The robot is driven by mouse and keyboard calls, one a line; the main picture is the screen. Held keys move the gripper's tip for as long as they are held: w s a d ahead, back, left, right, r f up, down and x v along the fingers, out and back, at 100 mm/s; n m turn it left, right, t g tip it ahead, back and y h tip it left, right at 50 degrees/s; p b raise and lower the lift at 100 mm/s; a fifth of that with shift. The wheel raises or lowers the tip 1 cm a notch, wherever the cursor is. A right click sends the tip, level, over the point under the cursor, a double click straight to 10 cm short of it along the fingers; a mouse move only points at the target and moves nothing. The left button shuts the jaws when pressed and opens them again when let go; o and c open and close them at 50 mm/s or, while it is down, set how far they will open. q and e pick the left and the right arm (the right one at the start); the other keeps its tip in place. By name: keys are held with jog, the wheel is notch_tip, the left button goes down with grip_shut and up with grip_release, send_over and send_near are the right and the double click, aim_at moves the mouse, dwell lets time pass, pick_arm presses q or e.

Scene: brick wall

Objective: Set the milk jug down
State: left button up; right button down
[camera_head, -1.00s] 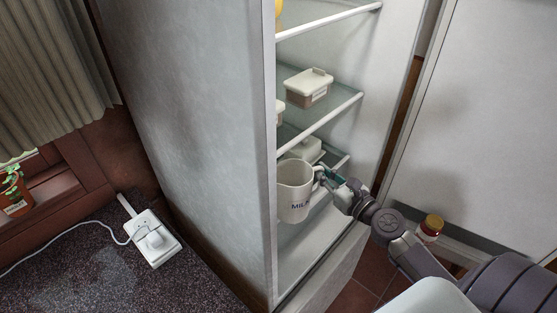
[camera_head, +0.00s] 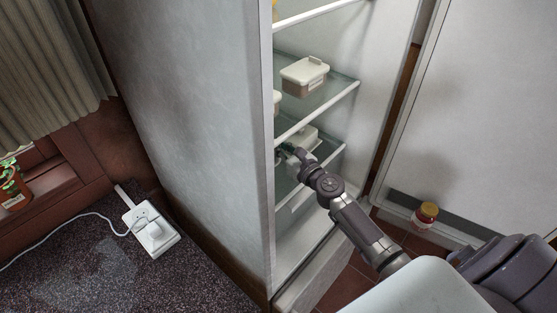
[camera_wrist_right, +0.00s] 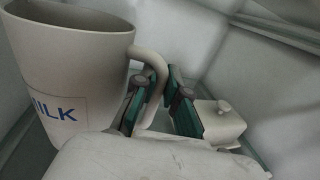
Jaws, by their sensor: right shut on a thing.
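The milk jug (camera_wrist_right: 75,60), off-white with a blue "MILK" label, stands upright at the left of the right wrist view. My right gripper (camera_wrist_right: 160,90) is shut on its handle (camera_wrist_right: 152,68). In the head view the right gripper (camera_head: 289,153) reaches inside the open fridge at a lower shelf (camera_head: 290,185). The fridge's side wall hides the jug there. I cannot tell whether the jug's base touches the shelf. My left gripper is not in view.
A lidded white container (camera_head: 305,76) stands on the shelf above. Another white container (camera_wrist_right: 218,122) is close to the right gripper's fingers. The fridge side wall (camera_head: 185,120) is on the left and the open door (camera_head: 475,120) on the right. A red-labelled jar (camera_head: 425,216) stands at the door's lower part.

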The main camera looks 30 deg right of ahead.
aim_at(279, 158)
notch_tip(279, 158, down, 4)
jog(key=shift+r+b, duration=0.1)
jog(key=shift+b, duration=1.15)
jog(key=shift+w+f, duration=0.2)
jog(key=shift+f, duration=0.1)
jog(key=c, duration=1.2)
grip_release()
jog(key=shift+a+f, duration=0.1)
jog(key=shift+s, duration=0.25)
jog(key=s+d+b, duration=0.1)
jog(key=s, duration=1)
jog(key=shift+s+d+b, duration=0.3)
jog(key=shift+d, duration=0.05)
